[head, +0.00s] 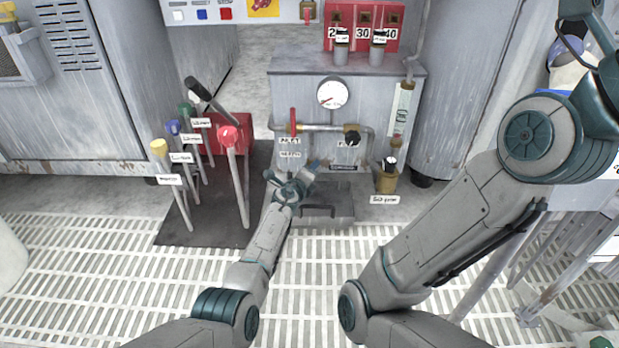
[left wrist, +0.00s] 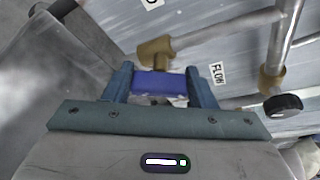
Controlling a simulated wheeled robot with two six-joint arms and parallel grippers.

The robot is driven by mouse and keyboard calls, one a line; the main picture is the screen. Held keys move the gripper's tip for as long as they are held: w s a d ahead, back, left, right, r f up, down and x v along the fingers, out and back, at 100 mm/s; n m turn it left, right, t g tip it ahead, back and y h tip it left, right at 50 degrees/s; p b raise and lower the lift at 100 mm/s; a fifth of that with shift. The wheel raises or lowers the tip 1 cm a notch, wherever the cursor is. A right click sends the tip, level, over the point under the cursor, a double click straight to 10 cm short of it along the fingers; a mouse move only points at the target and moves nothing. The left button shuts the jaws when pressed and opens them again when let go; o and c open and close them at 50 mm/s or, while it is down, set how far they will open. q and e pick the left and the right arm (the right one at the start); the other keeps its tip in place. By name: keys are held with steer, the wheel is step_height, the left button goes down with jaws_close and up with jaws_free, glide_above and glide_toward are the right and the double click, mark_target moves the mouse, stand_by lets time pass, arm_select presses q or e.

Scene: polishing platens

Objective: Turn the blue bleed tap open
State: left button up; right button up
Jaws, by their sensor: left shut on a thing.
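The blue bleed tap (left wrist: 153,82) shows in the left wrist view as a short blue bar just below a brass fitting (left wrist: 156,52). My left gripper (left wrist: 160,86) has one finger at each end of the bar and is shut on it. In the head view my left gripper (head: 304,174) is low at the front of the grey cabinet, below the gauge, and it hides the tap there. My right arm reaches up the right side, and its gripper is not in view.
A pipe with a red lever (head: 293,122) and a black knob (head: 352,137) runs above my left gripper, under a round gauge (head: 332,93). Several ball-topped levers, one red (head: 229,135), stand to the left. A brass fitting (head: 387,180) stands to the right.

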arm_select(q)
steer(key=shift+f+n+b, duration=0.1)
steer(key=shift+n+b, duration=0.2)
stand_by(0.4)
steer(key=o, duration=1)
